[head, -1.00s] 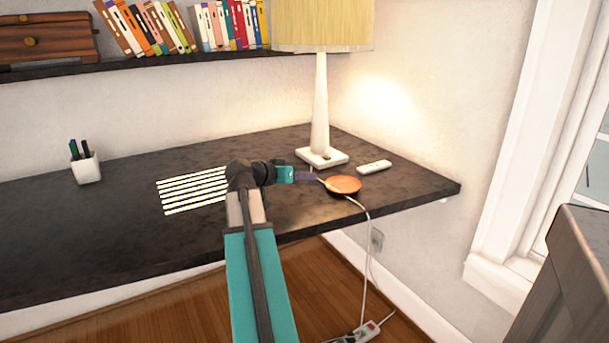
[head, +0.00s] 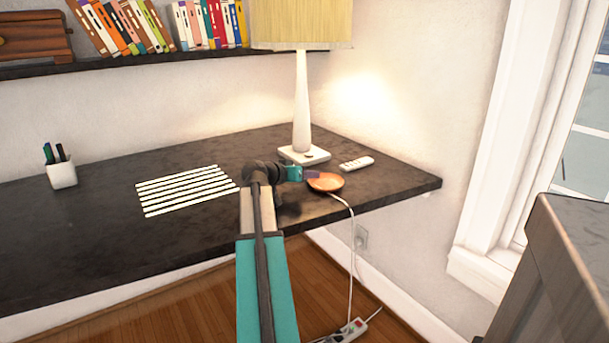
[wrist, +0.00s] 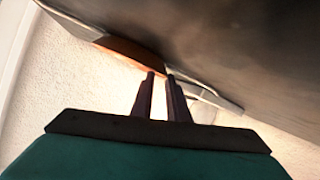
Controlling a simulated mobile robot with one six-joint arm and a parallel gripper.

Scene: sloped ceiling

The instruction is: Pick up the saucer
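The saucer (head: 326,183) is a small round orange-brown dish near the desk's front right part, in front of the lamp. In the wrist view the saucer (wrist: 130,51) shows as a thin orange edge just beyond the fingertips. My gripper (head: 314,176) is at the saucer's left rim in the head view. In the wrist view my gripper (wrist: 160,73) has its two dark fingers apart with a narrow gap, the tips at the saucer's near edge. Whether the fingers touch the rim is hard to tell.
The white lamp base (head: 304,155) stands close behind the saucer, and a white remote (head: 357,163) lies to its right. A white cable (head: 350,230) hangs over the desk edge nearby.

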